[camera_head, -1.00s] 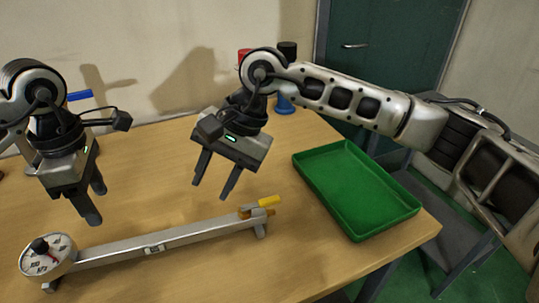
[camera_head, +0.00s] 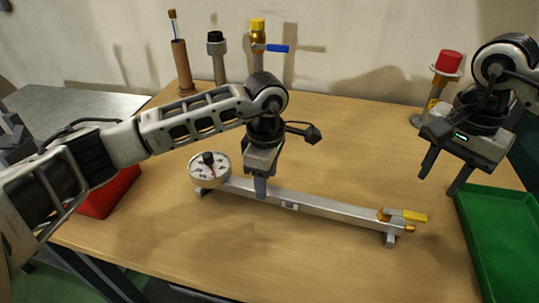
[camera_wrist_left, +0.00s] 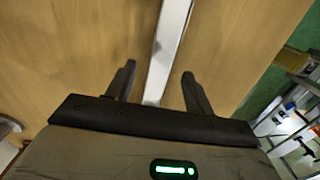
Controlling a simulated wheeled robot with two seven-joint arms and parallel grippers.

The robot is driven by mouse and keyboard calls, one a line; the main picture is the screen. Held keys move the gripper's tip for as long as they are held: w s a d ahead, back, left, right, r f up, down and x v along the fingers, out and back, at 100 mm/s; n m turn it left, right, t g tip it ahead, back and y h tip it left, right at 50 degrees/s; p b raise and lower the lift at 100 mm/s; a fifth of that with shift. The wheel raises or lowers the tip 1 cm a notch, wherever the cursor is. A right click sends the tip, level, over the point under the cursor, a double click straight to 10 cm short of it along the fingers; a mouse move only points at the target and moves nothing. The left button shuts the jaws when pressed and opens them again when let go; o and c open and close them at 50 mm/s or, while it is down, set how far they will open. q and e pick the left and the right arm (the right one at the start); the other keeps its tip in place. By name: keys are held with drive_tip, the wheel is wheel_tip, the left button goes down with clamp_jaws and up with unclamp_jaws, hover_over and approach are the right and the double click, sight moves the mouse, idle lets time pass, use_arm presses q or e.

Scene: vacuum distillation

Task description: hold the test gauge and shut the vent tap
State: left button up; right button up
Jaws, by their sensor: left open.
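The test gauge (camera_head: 315,206) is a long silver bar on small feet on the table. It has a round white dial (camera_head: 208,168) at its left end. A yellow-handled tap (camera_head: 405,215), apparently the vent tap, is at its right end; its handle points right, roughly along the bar. My left gripper (camera_head: 262,192) is open at the bar just right of the dial. In the left wrist view the bar (camera_wrist_left: 168,45) runs between its spread fingers (camera_wrist_left: 159,69). My right gripper (camera_head: 441,182) is open and empty, above and right of the yellow tap.
A green tray (camera_head: 505,235) lies at the right edge. A red-topped post (camera_head: 446,65), a tap with a blue lever (camera_head: 262,45), a black-capped post (camera_head: 217,55) and a brown stand (camera_head: 181,65) stand along the back. A red bin (camera_head: 108,192) is at left.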

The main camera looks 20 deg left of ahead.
use_arm(q)
wheel_tip(320, 180, down, 6)
drive_tip(key=shift+r, duration=0.15)
drive_tip(key=shift+c, duration=0.3)
clamp_jaws()
drive_tip(key=c, duration=1)
unclamp_jaws()
clamp_jaws()
use_arm(e)
clamp_jaws()
drive_tip(key=n+t, duration=0.1)
drive_tip(key=n, duration=0.1)
drive_tip(key=w+n+t, duration=0.1)
drive_tip(key=n, duration=0.1)
drive_tip(key=w+n+t, duration=0.1)
drive_tip(key=n, duration=0.1)
drive_tip(key=shift+w+d+t, duration=0.15)
drive_tip(key=shift+t, duration=0.25)
